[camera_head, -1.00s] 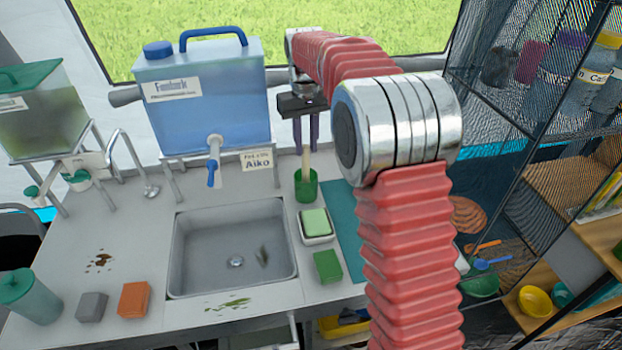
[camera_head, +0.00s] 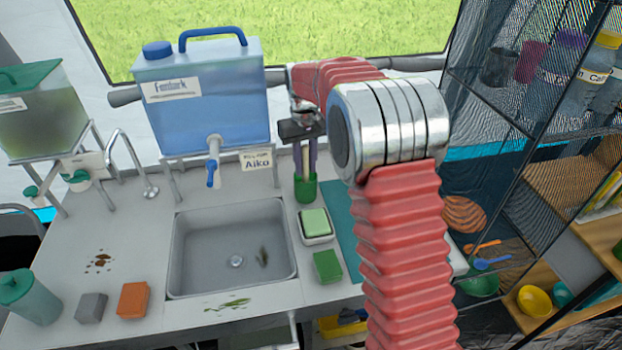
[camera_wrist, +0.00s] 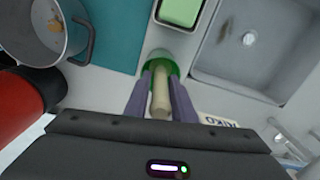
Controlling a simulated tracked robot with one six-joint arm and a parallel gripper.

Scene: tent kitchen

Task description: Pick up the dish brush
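The dish brush shows as a pale beige handle (camera_head: 305,163) standing upright in a green cup (camera_head: 305,188) behind the sink's right side. Its head is hidden inside the cup. My gripper (camera_head: 305,172) points down over the cup, with one purple finger on each side of the handle. In the wrist view, the handle (camera_wrist: 160,97) lies between the two fingers of my gripper (camera_wrist: 160,80), in front of the green cup (camera_wrist: 172,68). The fingers look open around it; contact is not clear.
A blue water tank (camera_head: 205,100) stands left of my gripper, with a name card (camera_head: 257,161) below. A soap dish (camera_head: 317,239) sits in front of the cup, beside the sink (camera_head: 180,250). In the wrist view, a metal pot (camera_wrist: 75,45) stands left.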

